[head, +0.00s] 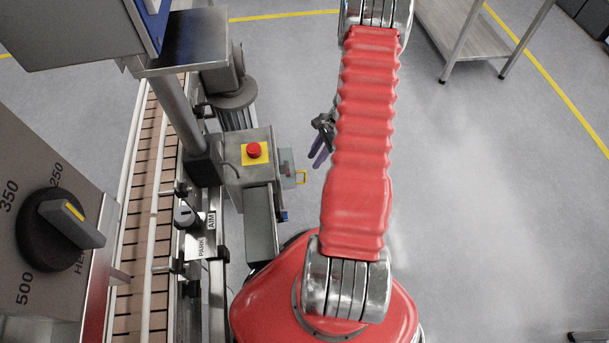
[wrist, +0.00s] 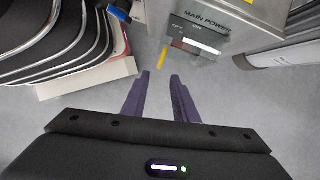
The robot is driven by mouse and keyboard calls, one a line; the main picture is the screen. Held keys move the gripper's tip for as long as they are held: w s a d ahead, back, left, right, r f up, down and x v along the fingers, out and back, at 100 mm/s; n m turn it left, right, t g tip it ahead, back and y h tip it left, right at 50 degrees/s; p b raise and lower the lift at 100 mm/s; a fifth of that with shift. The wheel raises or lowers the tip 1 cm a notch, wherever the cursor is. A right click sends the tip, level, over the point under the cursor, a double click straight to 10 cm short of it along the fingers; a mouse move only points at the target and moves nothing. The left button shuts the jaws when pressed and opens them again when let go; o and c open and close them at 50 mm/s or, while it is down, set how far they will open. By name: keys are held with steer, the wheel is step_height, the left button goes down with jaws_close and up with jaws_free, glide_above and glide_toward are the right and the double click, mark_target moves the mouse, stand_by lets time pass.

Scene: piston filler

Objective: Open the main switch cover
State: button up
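The main switch cover (head: 287,168) is a small clear panel on the side of the grey control box, with a yellow handle (head: 300,177) at its outer edge. In the wrist view, the see-through cover (wrist: 198,47) lies below the MAIN POWER label (wrist: 207,19). A yellow bar, which looks like its handle (wrist: 161,58), stands just beyond the fingertips. My gripper (wrist: 160,75) has dark purple fingers, apart with nothing between them. In the head view, my gripper (head: 318,158) is right of the cover, partly hidden by my red arm. Whether the cover is latched cannot be told.
The control box (head: 250,180) carries a red stop button (head: 254,150) on a yellow plate. A conveyor (head: 145,200) and a large dial (head: 55,230) are at left. A table (head: 465,30) stands back right.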

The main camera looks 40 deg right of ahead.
mark_target(305, 180)
steer(key=x, duration=1)
steer(key=shift+f, duration=0.35)
steer(key=shift+c, duration=0.6)
jaws_close()
steer(key=shift+w+a+r, duration=0.1)
steer(key=shift+w, duration=0.05)
stand_by(0.3)
